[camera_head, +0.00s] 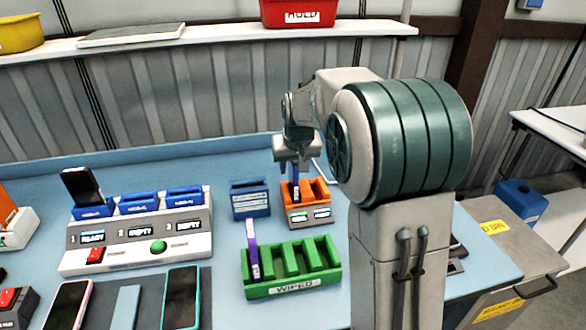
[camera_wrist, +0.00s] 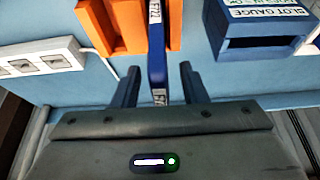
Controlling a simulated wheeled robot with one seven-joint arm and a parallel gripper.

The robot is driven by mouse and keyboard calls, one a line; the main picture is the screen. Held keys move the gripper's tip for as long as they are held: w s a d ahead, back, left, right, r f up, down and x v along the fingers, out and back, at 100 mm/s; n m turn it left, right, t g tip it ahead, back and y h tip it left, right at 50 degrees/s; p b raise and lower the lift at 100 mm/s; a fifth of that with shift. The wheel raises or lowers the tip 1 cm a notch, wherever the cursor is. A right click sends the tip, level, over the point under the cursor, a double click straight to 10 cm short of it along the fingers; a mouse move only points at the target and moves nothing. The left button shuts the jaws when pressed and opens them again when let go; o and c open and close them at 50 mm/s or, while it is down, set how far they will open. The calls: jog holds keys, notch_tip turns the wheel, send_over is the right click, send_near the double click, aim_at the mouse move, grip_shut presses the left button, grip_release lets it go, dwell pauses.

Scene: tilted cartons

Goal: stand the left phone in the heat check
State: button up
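My gripper (camera_head: 296,165) is over the orange two-slot holder (camera_head: 318,190). Its fingers (camera_wrist: 158,85) are apart, with a visible gap on each side of a thin blue-edged phone (camera_wrist: 157,62). That phone stands upright, edge-on, in a slot of the orange holder; the wrist view also shows the holder (camera_wrist: 128,25). No heat-check label is readable. On the dark mat, a pink-edged phone (camera_head: 68,306) lies at left and a teal-edged phone (camera_head: 181,298) at right. A dark phone (camera_head: 80,186) stands tilted in the first blue slot of the three-slot unit.
The three-slot unit (camera_head: 135,254) reads ready, empty, empty. A green rack (camera_head: 292,288) marked WIPED holds a purple upright piece (camera_head: 252,248). A blue slot gauge (camera_head: 250,200) stands left of the orange holder. A pale blue strip (camera_head: 124,308) lies between the flat phones.

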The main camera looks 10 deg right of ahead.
jog(key=v, duration=1.2)
jog(key=shift+s+r, duration=0.1)
jog(key=shift+r, duration=0.05)
notch_tip(320, 180, up, 7)
jog(key=p, duration=0.5)
jog(key=shift+s+f, duration=0.1)
jog(key=shift+f, duration=0.1)
jog(key=s+f, duration=0.6)
jog(key=s, duration=0.7)
jog(key=s+f+g, duration=0.1)
jog(key=s+f, duration=0.6)
jog(key=s, duration=0.6)
jog(key=shift+s, duration=0.25)
